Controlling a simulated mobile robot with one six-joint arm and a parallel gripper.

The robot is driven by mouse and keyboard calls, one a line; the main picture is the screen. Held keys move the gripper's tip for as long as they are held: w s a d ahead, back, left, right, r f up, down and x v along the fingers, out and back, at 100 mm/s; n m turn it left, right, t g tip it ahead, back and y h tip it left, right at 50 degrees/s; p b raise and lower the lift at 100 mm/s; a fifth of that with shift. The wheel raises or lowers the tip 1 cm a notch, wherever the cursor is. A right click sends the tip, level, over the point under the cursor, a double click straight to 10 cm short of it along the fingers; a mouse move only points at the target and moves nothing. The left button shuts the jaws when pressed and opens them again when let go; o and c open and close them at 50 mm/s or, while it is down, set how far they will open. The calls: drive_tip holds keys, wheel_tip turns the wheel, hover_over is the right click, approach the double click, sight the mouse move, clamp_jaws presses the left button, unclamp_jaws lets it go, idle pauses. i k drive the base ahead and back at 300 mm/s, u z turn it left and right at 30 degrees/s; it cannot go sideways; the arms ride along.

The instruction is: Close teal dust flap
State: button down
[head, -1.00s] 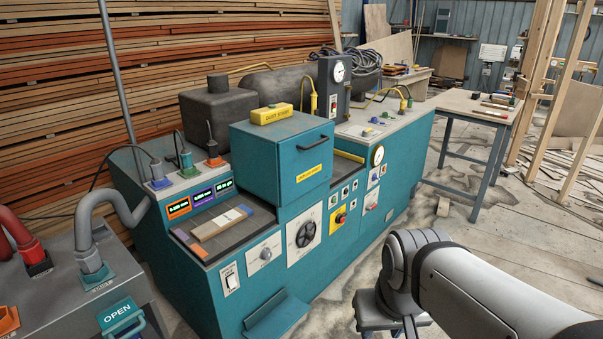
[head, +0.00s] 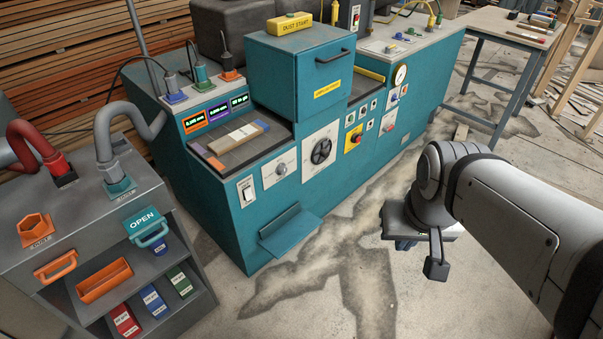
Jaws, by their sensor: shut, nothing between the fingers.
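A teal plate with a white OPEN label and a teal handle (head: 146,226) is at the top front edge of the grey cabinet at the left. The handle stands out from the front. A second teal panel, a hinged-looking plate (head: 291,231), juts out low on the front of the teal machine. I cannot tell from the labels which of the two is the dust flap. My gripper (head: 436,268) hangs below my arm at the right, over the floor. It is shut and empty, well apart from both teal parts.
The grey cabinet (head: 90,215) carries a red hose, a grey hose (head: 108,140), an orange socket (head: 35,229) and an orange handle. Small labelled bins sit on its shelf. The teal machine (head: 205,195) fills the middle. Stained concrete floor (head: 330,265) is clear between machine and arm.

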sight(280, 236)
drive_tip(key=k, duration=0.95)
drive_tip(key=u, duration=0.45)
drive_tip(key=i, duration=1)
drive_tip(key=z, duration=0.05)
